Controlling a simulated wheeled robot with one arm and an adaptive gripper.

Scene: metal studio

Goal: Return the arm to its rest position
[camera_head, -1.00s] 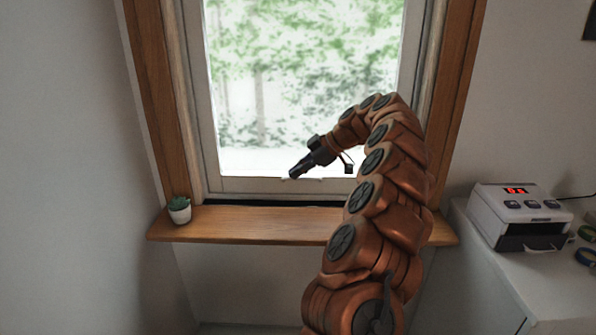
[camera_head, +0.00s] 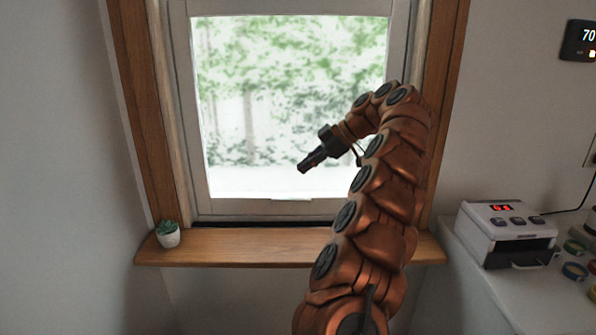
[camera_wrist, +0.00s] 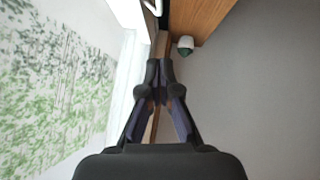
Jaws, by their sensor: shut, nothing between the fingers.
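My gripper (camera_head: 304,167) is at the end of my copper-coloured arm, which is raised and bent over in front of the window. The gripper points down and to the left in the head view, above the window sill and apart from it. In the wrist view the two dark fingers (camera_wrist: 160,64) come together at their tips with nothing between them.
A wooden sill (camera_head: 230,246) runs below the window (camera_head: 285,100), with a small potted plant (camera_head: 167,234) at its left end. A white device with a red display (camera_head: 505,235) stands on a cabinet at the right, beside several coloured rings (camera_head: 574,271). A wall thermostat (camera_head: 581,40) hangs upper right.

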